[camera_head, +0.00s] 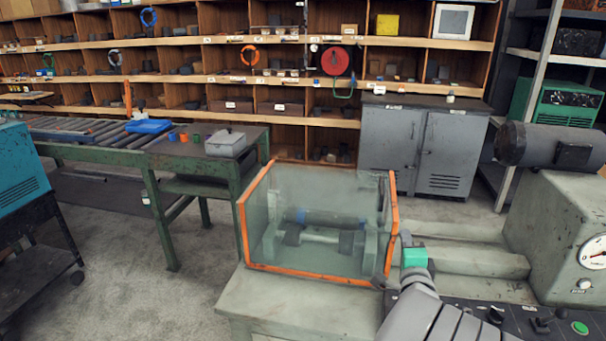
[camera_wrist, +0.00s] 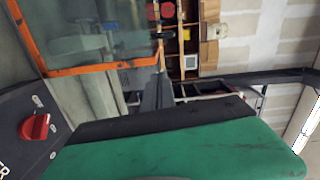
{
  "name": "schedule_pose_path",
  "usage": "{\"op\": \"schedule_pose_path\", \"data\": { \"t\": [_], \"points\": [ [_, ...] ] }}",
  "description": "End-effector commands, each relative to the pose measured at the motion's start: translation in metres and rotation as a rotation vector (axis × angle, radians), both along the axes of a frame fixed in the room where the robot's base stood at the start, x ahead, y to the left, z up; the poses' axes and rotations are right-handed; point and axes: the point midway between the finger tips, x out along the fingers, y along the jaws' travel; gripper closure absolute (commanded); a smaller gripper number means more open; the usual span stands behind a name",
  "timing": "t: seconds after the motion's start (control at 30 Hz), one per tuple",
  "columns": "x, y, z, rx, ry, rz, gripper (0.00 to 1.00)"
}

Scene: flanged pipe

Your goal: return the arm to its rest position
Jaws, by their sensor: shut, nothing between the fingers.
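My arm reaches up from the bottom right in the head view. My gripper (camera_head: 406,240) is at its far end, past a green band, close to the right side of a clear guard box (camera_head: 318,268) with an orange frame. It is small and partly hidden by the arm, but it is shut and empty. I cannot tell whether it touches the box. Behind the clear panel lies a grey flanged pipe (camera_head: 320,236), with a dark bluish cylinder behind it. In the wrist view a wide green surface with a dark edge fills the bottom.
A grey machine with a dial (camera_head: 555,225) and control panel stands right of the arm. A red knob (camera_wrist: 35,127) shows in the wrist view. A green roller table (camera_head: 165,160) is at left, a grey cabinet (camera_head: 420,145) and shelves behind. Open floor lies at lower left.

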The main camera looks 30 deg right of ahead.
Motion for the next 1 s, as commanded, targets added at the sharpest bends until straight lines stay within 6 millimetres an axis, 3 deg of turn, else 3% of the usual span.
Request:
{"op": "schedule_pose_path", "data": {
  "t": [0.07,0.17,0.2,0.3,0.43,0.57,0.73,0.87,1.0],
  "points": [
    [0.007,0.015,-0.033,-0.038,0.188,0.083,1.00],
    [-0.003,0.039,-0.100,-0.068,0.507,0.224,1.00],
    [-0.013,0.050,-0.125,-0.066,0.620,0.282,1.00],
    [-0.046,0.074,-0.173,-0.055,0.872,0.425,1.00],
    [-0.096,0.100,-0.206,-0.021,1.123,0.592,1.00],
    [-0.139,0.127,-0.213,0.013,1.315,0.751,1.00],
    [-0.169,0.171,-0.191,0.001,1.528,0.973,1.00],
    [-0.160,0.197,-0.165,-0.087,1.611,1.053,1.00],
    [-0.121,0.226,-0.133,-0.327,1.616,1.110,1.00]
  ]
}}
